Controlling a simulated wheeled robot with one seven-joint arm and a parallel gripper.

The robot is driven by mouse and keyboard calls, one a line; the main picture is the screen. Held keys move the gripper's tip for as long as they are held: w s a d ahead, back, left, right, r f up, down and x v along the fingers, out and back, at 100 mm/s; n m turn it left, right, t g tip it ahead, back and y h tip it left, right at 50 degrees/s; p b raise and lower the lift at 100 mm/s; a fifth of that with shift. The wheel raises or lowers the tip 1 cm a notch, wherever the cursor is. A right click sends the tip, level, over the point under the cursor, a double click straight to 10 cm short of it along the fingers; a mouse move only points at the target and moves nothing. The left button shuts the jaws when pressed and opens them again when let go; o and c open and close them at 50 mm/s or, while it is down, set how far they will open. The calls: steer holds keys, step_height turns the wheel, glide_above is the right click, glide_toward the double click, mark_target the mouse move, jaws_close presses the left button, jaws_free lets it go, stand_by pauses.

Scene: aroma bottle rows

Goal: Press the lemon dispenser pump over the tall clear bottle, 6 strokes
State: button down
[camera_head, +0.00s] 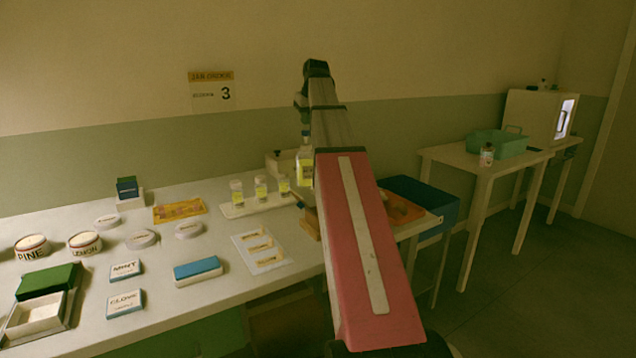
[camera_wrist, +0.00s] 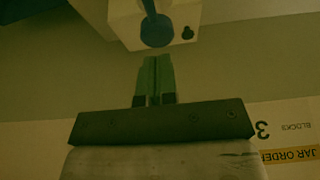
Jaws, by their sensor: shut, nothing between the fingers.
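My gripper (camera_wrist: 155,62) is shut and empty in the wrist view. In the head view the wrist hangs above the yellow bottle, and I cannot tell whether the fingertips touch it. In the wrist view a cream block with a blue round part (camera_wrist: 157,32) lies just past the fingertips. I cannot make out the tall clear bottle; my arm covers that area.
Several small yellow-labelled jars stand on a white tray (camera_head: 256,206) left of my arm. Labelled boxes, lids and a blue-topped block (camera_head: 198,270) lie farther left. A blue bin (camera_head: 425,200) is right of my arm. A side table holds a green basket (camera_head: 497,143).

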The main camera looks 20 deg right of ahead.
steer(key=shift+f, duration=0.2)
steer(key=shift+f, duration=1.35)
steer(key=shift+r, duration=1.55)
steer(key=shift+r, duration=3)
